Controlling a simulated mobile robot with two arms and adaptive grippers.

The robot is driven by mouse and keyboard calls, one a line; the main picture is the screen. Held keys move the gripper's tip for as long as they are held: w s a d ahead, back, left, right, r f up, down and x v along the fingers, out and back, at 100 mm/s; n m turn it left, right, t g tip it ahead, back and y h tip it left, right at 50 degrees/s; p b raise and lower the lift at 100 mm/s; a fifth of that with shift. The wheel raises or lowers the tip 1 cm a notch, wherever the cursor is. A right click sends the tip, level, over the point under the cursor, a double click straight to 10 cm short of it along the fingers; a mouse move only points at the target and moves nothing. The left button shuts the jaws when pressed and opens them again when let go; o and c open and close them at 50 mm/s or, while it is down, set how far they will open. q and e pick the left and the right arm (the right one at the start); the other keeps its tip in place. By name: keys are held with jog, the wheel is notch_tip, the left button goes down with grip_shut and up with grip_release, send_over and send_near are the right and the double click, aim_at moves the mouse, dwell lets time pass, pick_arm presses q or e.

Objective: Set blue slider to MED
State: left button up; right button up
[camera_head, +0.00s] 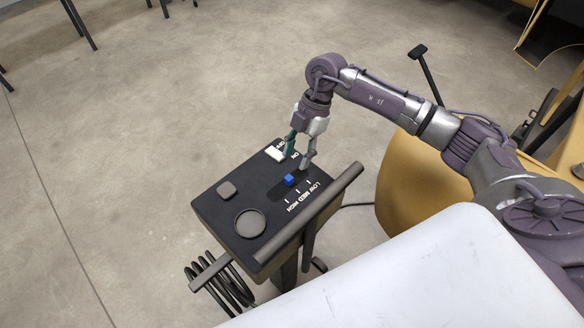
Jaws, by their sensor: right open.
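A black control panel (215,203) stands on a post, tilted in the picture. The small blue slider (289,180) sits in a dark slot near the panel's middle. White tick marks and the labels LOW, MED and HIGH (303,195) run beside the slot, with LOW at the upper right and HIGH at the lower left. I cannot tell exactly which mark the slider lines up with. My right gripper (297,160) is open, pointing down just above and behind the slider, with its fingers apart and nothing between them. My left gripper is not in view.
A coiled cable (215,277) hangs below. A yellow rounded object (395,190) stands at right.

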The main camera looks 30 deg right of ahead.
jog(key=v, duration=0.5)
dwell(0.4)
